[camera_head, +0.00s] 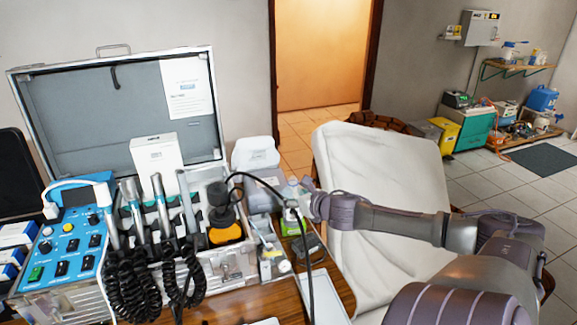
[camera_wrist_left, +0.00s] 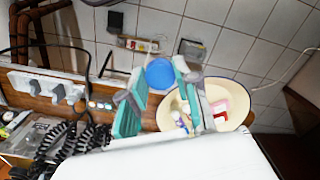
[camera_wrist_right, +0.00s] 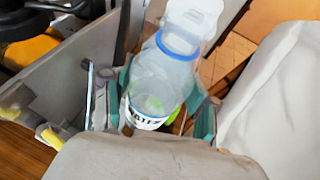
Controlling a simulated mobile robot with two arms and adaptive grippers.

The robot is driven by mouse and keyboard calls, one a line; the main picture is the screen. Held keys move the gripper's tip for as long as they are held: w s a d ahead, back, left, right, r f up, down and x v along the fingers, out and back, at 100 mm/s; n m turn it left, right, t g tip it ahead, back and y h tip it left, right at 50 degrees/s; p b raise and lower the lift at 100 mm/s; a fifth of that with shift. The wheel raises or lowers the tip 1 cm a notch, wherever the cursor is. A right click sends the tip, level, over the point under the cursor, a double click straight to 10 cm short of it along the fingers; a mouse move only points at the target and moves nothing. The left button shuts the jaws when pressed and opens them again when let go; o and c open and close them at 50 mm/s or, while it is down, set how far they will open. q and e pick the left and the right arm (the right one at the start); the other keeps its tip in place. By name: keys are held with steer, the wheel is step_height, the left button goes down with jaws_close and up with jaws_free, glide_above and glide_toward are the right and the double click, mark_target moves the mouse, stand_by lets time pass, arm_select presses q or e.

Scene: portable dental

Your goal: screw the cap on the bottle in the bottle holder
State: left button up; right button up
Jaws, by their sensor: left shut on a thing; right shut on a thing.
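The clear bottle (camera_wrist_right: 155,85) has a blue ring at its neck and a printed label; no cap shows on it. My right gripper (camera_wrist_right: 160,110) is shut around its body, one teal finger on each side. In the head view, the right gripper (camera_head: 306,202) is beside the bottle (camera_head: 291,192) at the right of the dental case. The round blue cap (camera_wrist_left: 160,73) is between the teal fingertips of my left gripper (camera_wrist_left: 161,72), shut on it. The left gripper is outside the head view. I cannot make out the bottle holder clearly.
The open dental case (camera_head: 120,120) stands left of the bottle, with handpieces and black coiled cords. A thin black cable (camera_head: 308,262) hangs close by the bottle. The pale dental chair (camera_head: 385,190) is behind my right arm. A cream bowl (camera_wrist_left: 240,92) holds small items.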

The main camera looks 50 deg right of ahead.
stand_by(0.3)
steer(key=o, duration=0.8)
steer(key=shift+c, duration=0.2)
jaws_close()
